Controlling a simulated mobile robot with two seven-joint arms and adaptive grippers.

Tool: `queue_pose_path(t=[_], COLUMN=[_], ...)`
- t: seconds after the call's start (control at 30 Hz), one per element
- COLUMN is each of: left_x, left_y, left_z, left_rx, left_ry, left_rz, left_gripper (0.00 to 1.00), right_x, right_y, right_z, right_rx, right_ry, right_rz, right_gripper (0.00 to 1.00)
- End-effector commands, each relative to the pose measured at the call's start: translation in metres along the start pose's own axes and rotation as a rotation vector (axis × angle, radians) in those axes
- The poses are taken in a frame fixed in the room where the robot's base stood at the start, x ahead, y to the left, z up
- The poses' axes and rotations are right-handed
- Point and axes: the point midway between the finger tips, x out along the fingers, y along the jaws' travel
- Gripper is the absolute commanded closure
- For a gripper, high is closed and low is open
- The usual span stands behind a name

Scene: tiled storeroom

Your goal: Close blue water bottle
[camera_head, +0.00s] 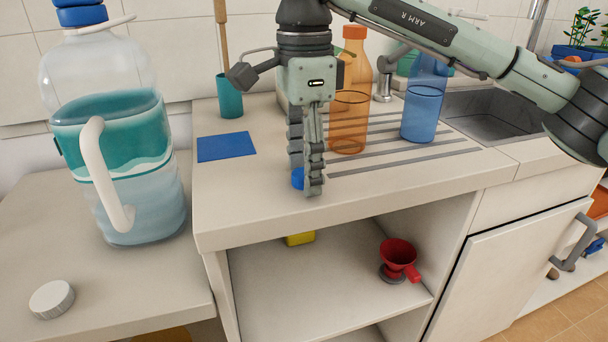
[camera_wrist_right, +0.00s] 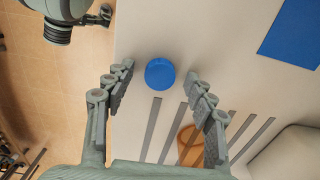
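The blue water bottle (camera_head: 421,112) stands upright on the ribbed drain area of the counter, left of the sink. My arm crosses in front of its upper part, so its mouth is hidden. A round blue cap (camera_head: 298,179) lies on the counter near the front edge. It also shows in the right wrist view (camera_wrist_right: 160,74). My right gripper (camera_head: 306,186) points down at the cap, partly covering it in the head view. In the right wrist view its fingers (camera_wrist_right: 160,82) are apart, with the cap between and slightly beyond the tips. My left gripper is not in view.
An orange bottle (camera_head: 349,125) stands behind my right gripper. A blue mat (camera_head: 226,147) and a teal cup (camera_head: 229,98) lie left. A large jug (camera_head: 150,195) and white cap (camera_head: 52,298) are on the lower left counter. A red funnel (camera_head: 398,256) sits on the shelf below.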

Motion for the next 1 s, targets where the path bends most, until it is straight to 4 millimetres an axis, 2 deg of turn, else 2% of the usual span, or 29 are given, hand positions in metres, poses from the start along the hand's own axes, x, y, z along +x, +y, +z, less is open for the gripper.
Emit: queue_pose_path(t=[0.03, 0.27, 0.73, 0.87, 1.0], left_x=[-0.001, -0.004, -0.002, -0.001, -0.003], left_y=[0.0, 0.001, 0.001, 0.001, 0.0], left_z=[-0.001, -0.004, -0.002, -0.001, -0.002], left_rx=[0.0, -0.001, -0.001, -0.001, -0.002], left_ry=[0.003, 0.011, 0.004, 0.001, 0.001], left_rz=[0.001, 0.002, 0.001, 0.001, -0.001], left_gripper=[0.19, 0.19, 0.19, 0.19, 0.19], right_x=[0.0, 0.0, -0.006, -0.019, -0.046], right_y=[0.0, 0.0, 0.0, 0.0, 0.002], right_z=[0.0, 0.0, 0.0, 0.001, 0.005], right_rx=[0.0, 0.0, 0.0, -0.001, -0.004], right_ry=[0.0, 0.0, 0.0, 0.0, 0.0], right_rz=[0.0, 0.0, -0.001, -0.002, -0.003], right_gripper=[0.51, 0.78, 0.79, 0.79, 0.79])
